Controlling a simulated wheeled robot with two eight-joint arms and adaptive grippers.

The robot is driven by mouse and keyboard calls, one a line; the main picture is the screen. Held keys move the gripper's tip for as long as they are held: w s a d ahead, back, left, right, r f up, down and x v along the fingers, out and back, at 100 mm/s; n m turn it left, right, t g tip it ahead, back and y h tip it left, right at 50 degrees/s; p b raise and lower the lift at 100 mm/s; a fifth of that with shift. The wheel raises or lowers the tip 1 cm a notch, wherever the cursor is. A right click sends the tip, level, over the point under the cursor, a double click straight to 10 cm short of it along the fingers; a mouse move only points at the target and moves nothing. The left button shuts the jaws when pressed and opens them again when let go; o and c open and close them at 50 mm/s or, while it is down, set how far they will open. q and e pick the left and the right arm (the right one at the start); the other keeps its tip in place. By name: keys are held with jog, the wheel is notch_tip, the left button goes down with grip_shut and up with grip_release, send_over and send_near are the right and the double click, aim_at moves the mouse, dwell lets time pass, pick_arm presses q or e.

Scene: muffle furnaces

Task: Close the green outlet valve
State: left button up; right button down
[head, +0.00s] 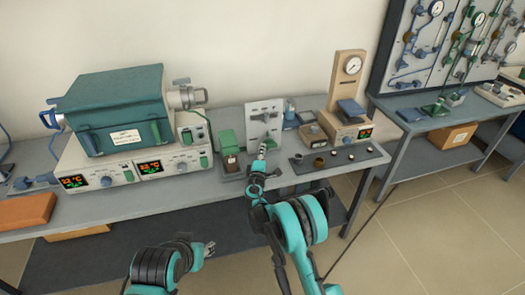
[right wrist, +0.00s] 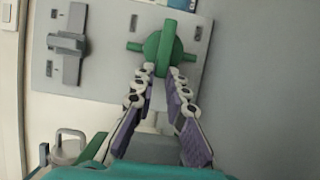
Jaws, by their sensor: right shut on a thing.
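The green valve (right wrist: 163,46) sits on the light grey panel (right wrist: 103,72) in the right wrist view. It has a rounded green body and short stubs to both sides. My right gripper (right wrist: 160,72) is shut on the lower part of the green valve, one finger on each side. In the head view my right gripper (head: 262,150) reaches the front of the panel (head: 266,108), and I cannot make out the green valve there. My left gripper (head: 210,248) hangs low in front of the bench, apart from everything; its fingers are too small to judge.
A grey handle (right wrist: 67,43) is beside the valve on the panel. A green box-like device (head: 228,143) stands left of the panel, and a scale with a gauge post (head: 349,75) stands right. The furnace (head: 112,108) is farther left. Open floor (head: 435,230) lies right.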

jog(key=shift+f, duration=0.1)
dwell(0.4)
jog(key=c, duration=1.5)
grip_release()
jog(key=shift+c, duration=0.2)
jog(key=shift+s, duration=0.1)
jog(key=s, duration=0.8)
jog(key=s+a, duration=0.1)
jog(key=s, duration=0.2)
jog(key=shift+s, duration=0.4)
